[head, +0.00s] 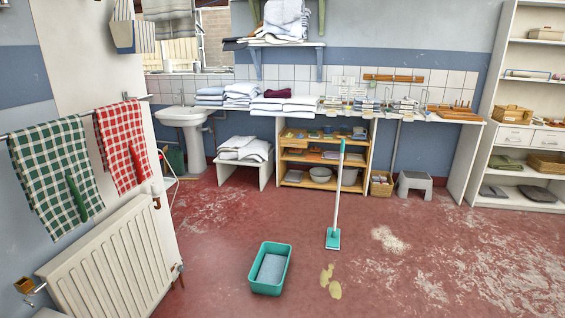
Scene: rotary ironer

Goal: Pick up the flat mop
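The flat mop (336,195) stands nearly upright on the red floor, a little right of the middle in the head view. It has a long white handle with a green grip at the top and a flat green head (333,239) on the floor. Its upper part shows in front of the shelf unit under the counter. Whether the handle touches the counter, I cannot tell. My gripper is not in view.
A green tub (287,262) holding something grey-blue stands on the floor left of the mop head. Yellowish patches (331,283) and pale stains mark the floor. A grey step stool (415,184) and a basket (382,185) stand behind. A radiator (112,262) is at left.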

